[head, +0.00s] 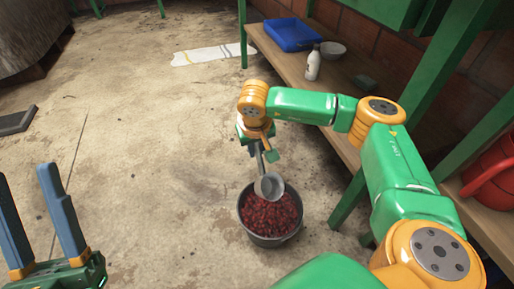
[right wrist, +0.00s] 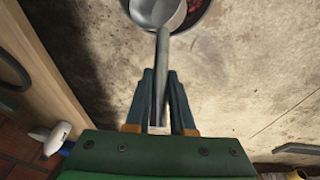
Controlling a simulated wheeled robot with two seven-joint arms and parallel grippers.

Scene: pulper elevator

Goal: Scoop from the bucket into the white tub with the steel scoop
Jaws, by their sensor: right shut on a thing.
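The grey bucket (head: 243,222) stands on the floor, filled with dark red berry-like pieces (head: 270,213). My right gripper (head: 258,146) is shut on the handle of the steel scoop (head: 269,186), which also shows in the right wrist view (right wrist: 157,12). The scoop hangs with its bowl down over the far part of the bucket. Its bowl looks empty; I cannot tell whether it touches the pieces. My left gripper (head: 26,178) is open and empty at the left edge.
The wooden shelf (head: 300,70) on the right holds a blue tray (head: 291,35) and a white bottle (head: 313,66). Its green leg (head: 348,200) stands close right of the bucket. A red container (head: 490,180) is at far right. The floor left of the bucket is clear.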

